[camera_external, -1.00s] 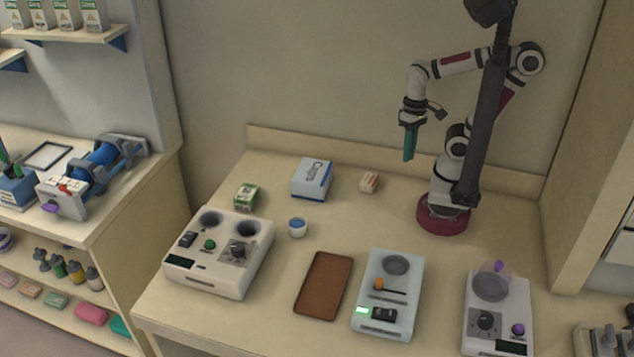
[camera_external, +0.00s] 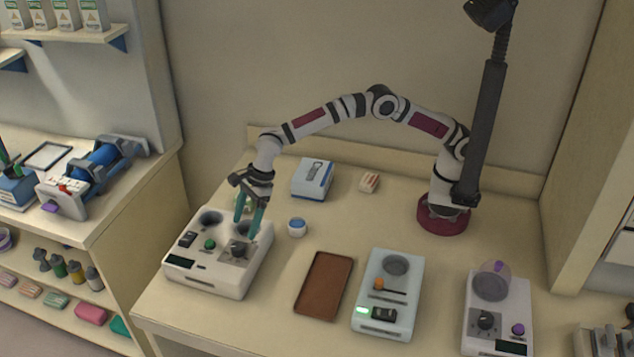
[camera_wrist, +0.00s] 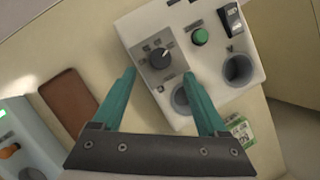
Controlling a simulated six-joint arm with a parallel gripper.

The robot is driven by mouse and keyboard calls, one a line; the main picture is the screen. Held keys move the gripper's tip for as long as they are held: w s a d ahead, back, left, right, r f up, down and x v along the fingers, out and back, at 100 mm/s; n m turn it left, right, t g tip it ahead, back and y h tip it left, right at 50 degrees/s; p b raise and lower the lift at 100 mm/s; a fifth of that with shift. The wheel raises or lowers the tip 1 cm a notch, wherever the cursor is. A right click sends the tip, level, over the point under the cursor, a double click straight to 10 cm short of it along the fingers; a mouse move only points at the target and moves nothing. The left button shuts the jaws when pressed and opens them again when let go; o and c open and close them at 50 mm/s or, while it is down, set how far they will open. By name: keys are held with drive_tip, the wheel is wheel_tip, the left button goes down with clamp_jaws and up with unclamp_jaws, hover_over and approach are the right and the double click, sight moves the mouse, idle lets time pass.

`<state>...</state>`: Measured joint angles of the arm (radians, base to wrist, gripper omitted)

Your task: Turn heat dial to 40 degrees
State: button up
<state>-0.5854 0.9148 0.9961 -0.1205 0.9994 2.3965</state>
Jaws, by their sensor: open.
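The left device (camera_external: 210,278) is a white box with two round wells, a rocker switch, a green button, a dark display and a black dial (camera_external: 238,249) on a grey plate. In the wrist view the dial (camera_wrist: 160,58) has a pale pointer line and marks around it; the numbers are too small to read. My gripper (camera_external: 246,230) is open, its teal fingers pointing down above this device, near the dial and the right well. In the wrist view the dial appears between and just beyond the fingertips, apart from them. Another black dial (camera_external: 486,321) is on the right device (camera_external: 510,312).
A green box (camera_wrist: 241,131) is behind the left device.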

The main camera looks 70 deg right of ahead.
sight(238, 245)
drive_tip(key=x, duration=0.6)
drive_tip(key=shift+w+a+f, duration=0.1)
drive_tip(key=shift+f, duration=0.3)
clamp_jaws()
drive_tip(key=shift+w+n+g+y, duration=0.2)
drive_tip(key=shift+n+g, duration=0.35)
drive_tip(key=shift+n, duration=0.9)
drive_tip(key=shift+w+n+g+y, duration=0.1)
drive_tip(key=shift+n+g+y, duration=0.35)
drive_tip(key=shift+n, duration=1)
drive_tip(key=shift+s+d, duration=0.1)
drive_tip(key=shift+d, duration=0.1)
